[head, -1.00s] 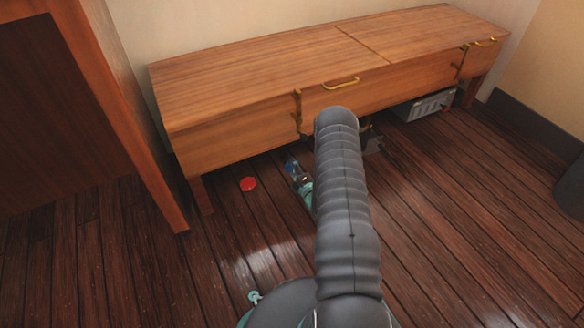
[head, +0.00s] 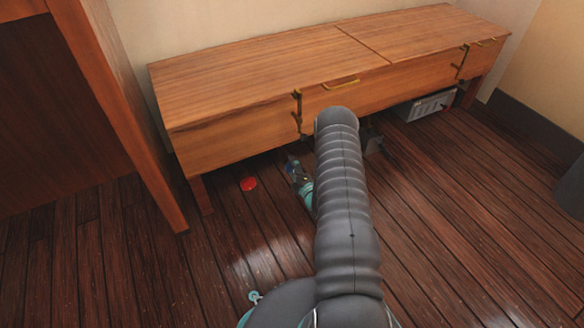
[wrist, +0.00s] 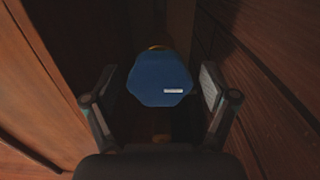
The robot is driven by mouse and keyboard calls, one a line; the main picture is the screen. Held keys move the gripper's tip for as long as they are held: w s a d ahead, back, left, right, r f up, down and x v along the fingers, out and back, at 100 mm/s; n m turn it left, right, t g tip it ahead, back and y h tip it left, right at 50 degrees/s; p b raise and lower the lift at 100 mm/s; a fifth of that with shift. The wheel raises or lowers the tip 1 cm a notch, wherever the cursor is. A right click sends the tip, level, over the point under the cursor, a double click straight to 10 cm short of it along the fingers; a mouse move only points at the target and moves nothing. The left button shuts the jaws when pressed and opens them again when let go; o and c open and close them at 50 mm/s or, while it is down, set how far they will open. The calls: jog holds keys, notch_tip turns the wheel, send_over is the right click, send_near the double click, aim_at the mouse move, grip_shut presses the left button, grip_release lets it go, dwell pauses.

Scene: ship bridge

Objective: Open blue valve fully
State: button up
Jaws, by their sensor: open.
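The blue valve (wrist: 160,78) shows in the wrist view as a dark blue, many-sided knob with a small white mark on its face. My gripper (wrist: 156,88) is open, with one finger on each side of the blue valve; a gap shows on both sides. In the head view my grey arm reaches down to the floor under the front of the wooden bench, and my gripper (head: 296,172) is small and partly hidden there. I cannot clearly make out the blue valve in the head view.
A red knob (head: 248,184) sits near the floor, left of my gripper. The low wooden bench (head: 250,85) with brass handles hangs over the work area. A grey metal box (head: 428,105) stands under its right part.

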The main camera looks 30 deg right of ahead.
jog(key=s, duration=1.2)
jog(key=shift+d, duration=0.15)
